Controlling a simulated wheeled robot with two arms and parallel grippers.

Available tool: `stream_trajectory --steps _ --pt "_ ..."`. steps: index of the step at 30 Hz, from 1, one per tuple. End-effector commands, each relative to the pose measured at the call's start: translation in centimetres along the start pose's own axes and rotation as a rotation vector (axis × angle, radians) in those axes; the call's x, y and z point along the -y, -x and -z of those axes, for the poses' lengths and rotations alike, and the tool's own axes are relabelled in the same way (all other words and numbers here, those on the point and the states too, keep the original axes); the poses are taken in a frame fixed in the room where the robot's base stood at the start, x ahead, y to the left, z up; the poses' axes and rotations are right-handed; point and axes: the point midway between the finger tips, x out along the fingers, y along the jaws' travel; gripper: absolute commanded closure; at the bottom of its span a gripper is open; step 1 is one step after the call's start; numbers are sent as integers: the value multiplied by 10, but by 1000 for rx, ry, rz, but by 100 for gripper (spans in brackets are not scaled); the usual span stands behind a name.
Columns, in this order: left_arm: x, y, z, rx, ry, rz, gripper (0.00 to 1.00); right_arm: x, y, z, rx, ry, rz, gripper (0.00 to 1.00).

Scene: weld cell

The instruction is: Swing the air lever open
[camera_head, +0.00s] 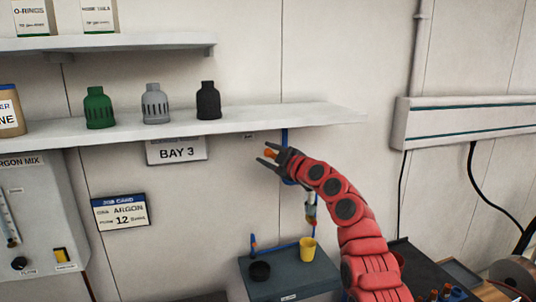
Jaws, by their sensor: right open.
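A blue air pipe (285,137) runs down the wall below the lower shelf, to the right of the BAY 3 sign. A small orange piece (270,153), which looks like the air lever, shows between the fingers of my right gripper (264,154). My right gripper is open, its dark fingers pointing left on either side of the orange piece. I cannot tell whether they touch it. The red right arm and wrist hide the valve body and part of the pipe. My left gripper is not in view.
The lower shelf (300,117) juts out just above my right gripper, with green, grey and black nozzles on it.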

Motion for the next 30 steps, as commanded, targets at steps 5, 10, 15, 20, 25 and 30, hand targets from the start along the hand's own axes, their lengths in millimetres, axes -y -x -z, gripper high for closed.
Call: stream_trajectory --steps 5,10,15,20,25,30 --pt "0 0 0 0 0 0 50 0 0 0 0 0 0 76" --pt "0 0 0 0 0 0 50 0 0 0 0 0 0 100" --pt "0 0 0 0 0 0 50 0 0 0 0 0 0 100" --pt "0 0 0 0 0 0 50 0 0 0 0 0 0 100" --pt "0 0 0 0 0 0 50 0 0 0 0 0 0 100" --pt "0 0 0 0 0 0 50 0 0 0 0 0 0 100"
